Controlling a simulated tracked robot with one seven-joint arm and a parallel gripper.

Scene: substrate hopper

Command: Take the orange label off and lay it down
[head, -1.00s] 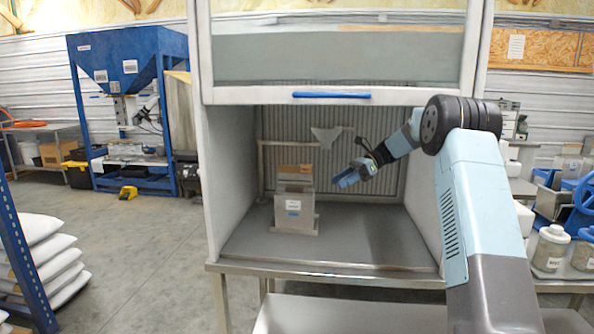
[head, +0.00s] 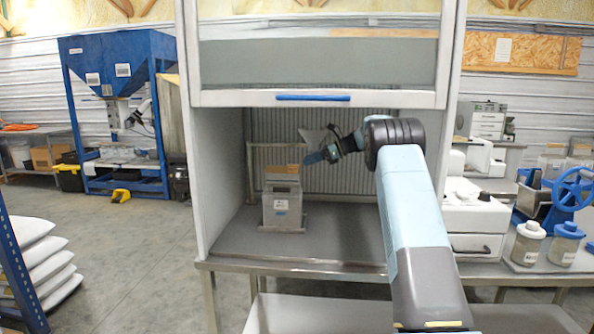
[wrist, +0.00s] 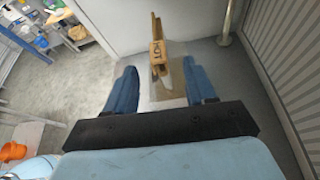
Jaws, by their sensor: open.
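In the wrist view the label (wrist: 157,52), with small dark marks, shows edge-on beyond my fingertips. My gripper (head: 312,158) is just to the right of the label and slightly above it. Its two blue fingers are apart, and in the wrist view the gripper (wrist: 161,72) is lined up with the label between the finger lines. I see no contact. The box's lower part is mostly hidden in the wrist view.
The cabinet's grey floor (head: 235,240) is bare in front of and beside the box. A metal rail frame (head: 250,170) stands behind it. The raised sash with a blue handle (head: 313,98) hangs above the opening. The cabinet's left wall (head: 218,175) is close by.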

